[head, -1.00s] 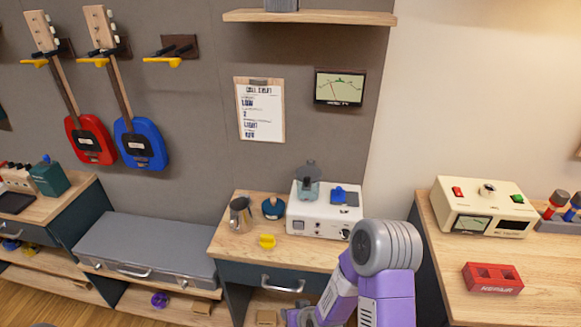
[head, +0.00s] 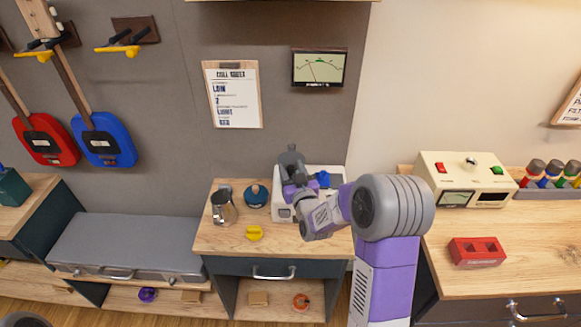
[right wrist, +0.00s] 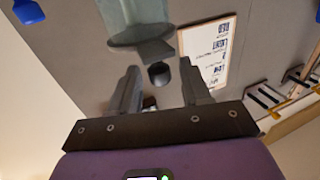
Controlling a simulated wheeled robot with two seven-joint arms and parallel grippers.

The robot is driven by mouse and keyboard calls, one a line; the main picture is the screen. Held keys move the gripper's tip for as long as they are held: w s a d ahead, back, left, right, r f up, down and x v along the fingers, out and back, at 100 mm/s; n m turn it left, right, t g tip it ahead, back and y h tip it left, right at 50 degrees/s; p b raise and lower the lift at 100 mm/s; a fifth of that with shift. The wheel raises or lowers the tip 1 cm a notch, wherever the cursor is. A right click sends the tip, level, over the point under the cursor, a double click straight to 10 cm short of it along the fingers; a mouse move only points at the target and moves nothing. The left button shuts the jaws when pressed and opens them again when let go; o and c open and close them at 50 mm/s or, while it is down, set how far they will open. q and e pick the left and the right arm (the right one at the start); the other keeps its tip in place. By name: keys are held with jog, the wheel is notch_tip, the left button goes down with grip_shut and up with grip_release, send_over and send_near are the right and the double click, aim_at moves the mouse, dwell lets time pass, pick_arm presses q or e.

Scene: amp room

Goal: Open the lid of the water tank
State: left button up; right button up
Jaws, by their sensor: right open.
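The water tank (head: 291,156) is a grey-green vessel with a knobbed top, on the white machine (head: 334,176) at the back of the small wooden counter. My right gripper (head: 293,172) is in front of it and hides much of it in the head view. In the right wrist view, which is upside down, the translucent tank (right wrist: 138,12), its wide lid rim and its dark lid knob (right wrist: 160,75) show. The open right gripper (right wrist: 161,78) has its fingers on either side of the knob in the picture; no contact is clear. My left gripper is out of view.
A metal pitcher (head: 223,206), a blue round item with a wooden knob (head: 256,195) and a yellow item (head: 255,233) stand left of the machine. A clipboard (head: 233,95) and a meter (head: 319,68) hang above. A cream device (head: 465,180) stands on the right table.

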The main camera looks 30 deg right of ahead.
jog(key=shift+w+d, duration=0.1)
jog(key=shift+w, duration=0.45)
grip_shut()
